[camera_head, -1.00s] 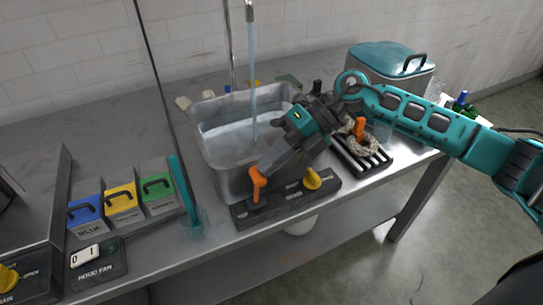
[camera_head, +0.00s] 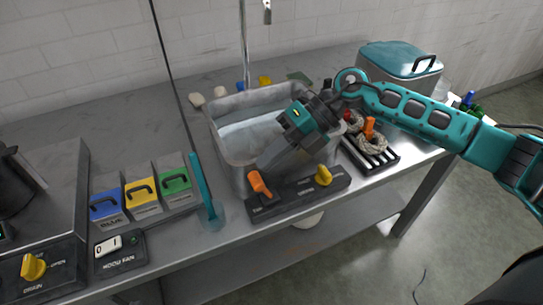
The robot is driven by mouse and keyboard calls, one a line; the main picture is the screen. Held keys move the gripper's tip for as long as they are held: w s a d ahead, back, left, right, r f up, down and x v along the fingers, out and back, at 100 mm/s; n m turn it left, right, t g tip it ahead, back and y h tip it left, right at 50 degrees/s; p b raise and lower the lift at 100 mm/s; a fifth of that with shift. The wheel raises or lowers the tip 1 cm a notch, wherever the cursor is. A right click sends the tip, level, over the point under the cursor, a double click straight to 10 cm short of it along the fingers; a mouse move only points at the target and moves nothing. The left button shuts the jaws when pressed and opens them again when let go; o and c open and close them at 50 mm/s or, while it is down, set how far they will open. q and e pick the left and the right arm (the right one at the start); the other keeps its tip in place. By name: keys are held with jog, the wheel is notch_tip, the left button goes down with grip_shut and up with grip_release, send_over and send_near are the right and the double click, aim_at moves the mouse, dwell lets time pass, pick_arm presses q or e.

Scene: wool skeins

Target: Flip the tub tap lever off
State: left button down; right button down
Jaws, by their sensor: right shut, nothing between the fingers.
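The orange tap lever (camera_head: 258,183) stands on the left part of a black control panel (camera_head: 290,203) at the tub's front edge. It leans to the left. The metal tub (camera_head: 222,150) holds water. The tap spout (camera_head: 267,14) hangs above it with no stream coming out. My right gripper (camera_head: 264,166) is shut and empty, pointing down just behind the lever. I cannot tell whether it touches the lever. My left gripper is not in view.
A yellow knob (camera_head: 323,176) sits on the same panel, to the right. A black rack (camera_head: 386,163) with skeins is right of the tub. Blue, yellow and green lidded boxes and a hood fan switch (camera_head: 108,245) are at the left. A teal-lidded bin (camera_head: 402,57) stands behind.

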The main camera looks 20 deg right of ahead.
jog(key=shift+r, duration=0.25)
jog(key=d+r+p, duration=0.1)
jog(key=d+r, duration=0.4)
jog(key=r, duration=0.8)
